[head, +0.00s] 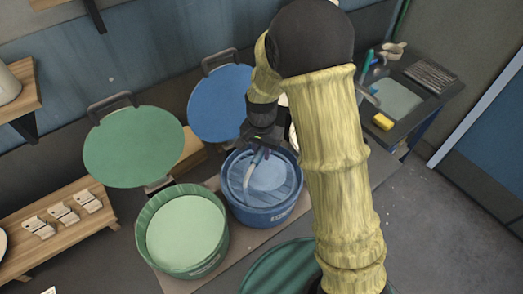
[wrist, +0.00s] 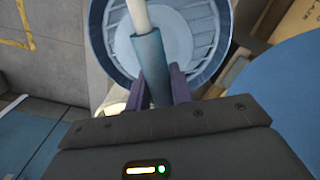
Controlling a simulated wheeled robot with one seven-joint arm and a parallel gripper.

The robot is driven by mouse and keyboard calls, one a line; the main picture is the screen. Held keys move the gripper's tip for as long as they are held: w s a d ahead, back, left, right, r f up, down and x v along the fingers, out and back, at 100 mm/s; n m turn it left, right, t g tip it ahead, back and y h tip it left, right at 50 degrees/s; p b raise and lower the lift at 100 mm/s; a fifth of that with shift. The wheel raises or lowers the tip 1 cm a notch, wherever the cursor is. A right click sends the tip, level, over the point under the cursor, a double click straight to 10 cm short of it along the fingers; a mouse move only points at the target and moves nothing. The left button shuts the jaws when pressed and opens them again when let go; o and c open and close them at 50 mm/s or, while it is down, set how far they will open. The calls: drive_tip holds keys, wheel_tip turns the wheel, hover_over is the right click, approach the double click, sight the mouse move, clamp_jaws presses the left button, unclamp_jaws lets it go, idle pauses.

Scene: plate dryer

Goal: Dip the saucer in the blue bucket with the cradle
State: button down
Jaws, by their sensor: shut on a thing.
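The blue bucket (head: 268,214) stands open in the middle of the head view, and its rim fills the top of the wrist view (wrist: 96,40). My gripper (head: 258,156) is over the bucket. In the wrist view its purple fingers (wrist: 160,88) are shut on a blue-grey handle with a pale shaft, apparently the cradle's (wrist: 150,55). The shaft reaches over or into the bucket; its far end is out of view. A pale disc shows inside the bucket (wrist: 172,32). I cannot tell whether it is the saucer, the liquid or the bucket's floor.
An open green bucket (head: 150,262) stands to the left. Raised round lids, green (head: 133,147) and blue (head: 218,104), stand behind the buckets. A wooden shelf (head: 78,228) is at the left. A counter with a sink (head: 396,98) and a yellow sponge (head: 383,121) is at the right.

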drive_tip(key=shift+r+p, duration=2)
drive_tip(key=shift+r, duration=0.75)
drive_tip(key=shift+a, duration=0.1)
